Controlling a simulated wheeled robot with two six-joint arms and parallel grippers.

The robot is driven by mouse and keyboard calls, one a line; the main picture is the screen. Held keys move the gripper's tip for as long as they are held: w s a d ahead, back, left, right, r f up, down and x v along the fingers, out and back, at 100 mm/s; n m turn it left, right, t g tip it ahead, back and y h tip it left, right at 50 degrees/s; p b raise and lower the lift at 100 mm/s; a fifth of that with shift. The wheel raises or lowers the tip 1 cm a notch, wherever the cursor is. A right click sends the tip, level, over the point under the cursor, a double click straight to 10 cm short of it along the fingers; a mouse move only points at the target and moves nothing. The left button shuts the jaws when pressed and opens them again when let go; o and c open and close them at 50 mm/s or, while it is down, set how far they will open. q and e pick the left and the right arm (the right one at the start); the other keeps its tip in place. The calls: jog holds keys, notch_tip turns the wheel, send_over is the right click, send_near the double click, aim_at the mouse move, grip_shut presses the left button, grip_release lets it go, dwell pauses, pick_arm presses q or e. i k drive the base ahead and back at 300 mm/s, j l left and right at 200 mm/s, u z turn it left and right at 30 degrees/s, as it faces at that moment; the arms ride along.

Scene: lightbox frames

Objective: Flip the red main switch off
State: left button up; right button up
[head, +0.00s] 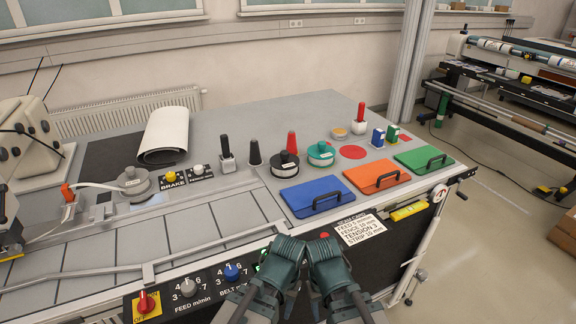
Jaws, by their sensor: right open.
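The red main switch (146,301) is a red rotary knob on a yellow plate at the left end of the front control panel, low in the head view. The word OFF shows at the plate's lower left. Its exact turn position is too small to tell. My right gripper (326,262) is at the bottom middle, open, right of the switch and well apart from it. My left gripper (284,258) is close beside it; its jaws cannot be made out. Neither touches the switch.
Feed (188,288) and belt (232,272) knobs sit right of the switch on the panel. A red button (324,236) is just beyond my grippers. Blue (312,195), orange (376,175) and green (423,157) handled plates lie on the table. A pale rail (100,275) runs above the panel.

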aim_at(146, 304)
jog(key=u, duration=0.4)
jog(key=k+l+u, duration=0.1)
jog(key=u, duration=0.25)
jog(key=k+u, duration=0.1)
jog(key=u, duration=0.65)
jog(key=k, duration=0.05)
